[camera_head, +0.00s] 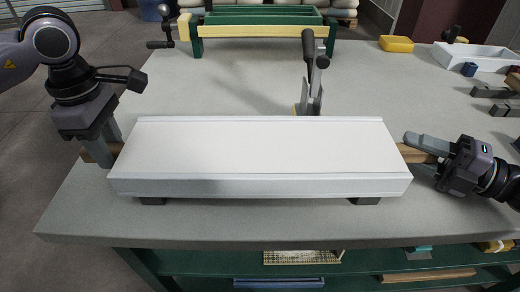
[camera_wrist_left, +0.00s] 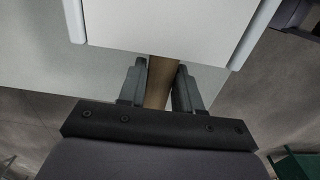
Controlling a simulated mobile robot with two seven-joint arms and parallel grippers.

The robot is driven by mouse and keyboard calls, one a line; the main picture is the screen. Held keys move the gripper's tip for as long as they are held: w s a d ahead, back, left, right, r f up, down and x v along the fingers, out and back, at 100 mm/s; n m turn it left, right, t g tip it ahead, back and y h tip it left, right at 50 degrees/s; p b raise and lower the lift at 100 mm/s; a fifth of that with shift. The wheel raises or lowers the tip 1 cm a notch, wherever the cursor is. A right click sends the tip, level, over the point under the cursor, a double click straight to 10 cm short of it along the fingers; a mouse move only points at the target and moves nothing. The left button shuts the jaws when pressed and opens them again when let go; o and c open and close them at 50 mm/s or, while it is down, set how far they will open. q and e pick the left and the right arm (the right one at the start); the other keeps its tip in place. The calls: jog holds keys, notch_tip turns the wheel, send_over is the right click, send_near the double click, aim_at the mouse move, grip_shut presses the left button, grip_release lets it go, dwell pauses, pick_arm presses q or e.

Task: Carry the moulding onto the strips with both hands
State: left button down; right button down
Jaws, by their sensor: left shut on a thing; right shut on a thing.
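The moulding (camera_head: 260,150) is a long white piece lying level across the front of the table, with raised edges along its long sides. A wooden bar (camera_head: 412,154) sticks out at its ends. My left gripper (camera_head: 108,148) is shut on the left wooden end, which shows between its fingers in the left wrist view (camera_wrist_left: 161,85). My right gripper (camera_head: 420,150) is shut on the right wooden end. Two dark strips show under the moulding's front edge, one at left (camera_head: 152,201) and one at right (camera_head: 365,201). I cannot tell whether the moulding touches them.
A toggle clamp (camera_head: 314,75) with an upright handle stands right behind the moulding. A green frame (camera_head: 262,22) stands at the back. A yellow box (camera_head: 396,43), a white tray (camera_head: 470,55) and dark blocks (camera_head: 492,92) lie at the right. The table (camera_head: 215,85) behind the moulding is mostly clear.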

pick_arm(q)
jog(key=shift+r, duration=0.25)
pick_arm(e)
jog(key=shift+r, duration=0.3)
